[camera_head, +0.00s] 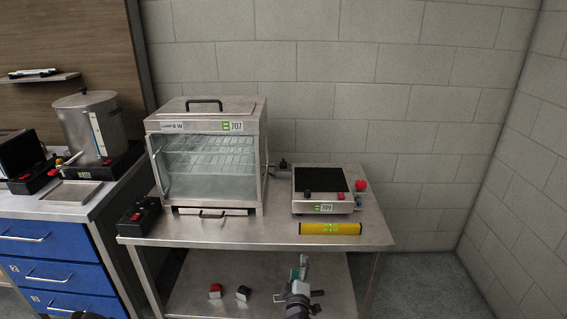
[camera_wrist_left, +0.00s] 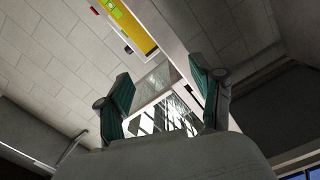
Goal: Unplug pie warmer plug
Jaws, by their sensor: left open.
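The pie warmer (camera_head: 207,155) is a steel and glass cabinet on the left half of the steel table. A black plug-like piece (camera_head: 283,163) shows on the wall side between it and the hot plate; I cannot tell whose plug it is. A black box with red parts (camera_head: 138,214), like a socket strip, sits at the table's left front corner. My left gripper (camera_head: 301,268) is in front of the table, below the top's front edge, apart from these things. In the left wrist view my left gripper (camera_wrist_left: 162,100) is open, with teal finger pads and nothing held.
A hot plate (camera_head: 322,206) with a red knob stands right of the warmer. A yellow level (camera_head: 330,228) lies near the front edge. Red (camera_head: 215,290) and black (camera_head: 243,293) small blocks lie on the lower shelf. Blue drawers (camera_head: 55,270) stand left.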

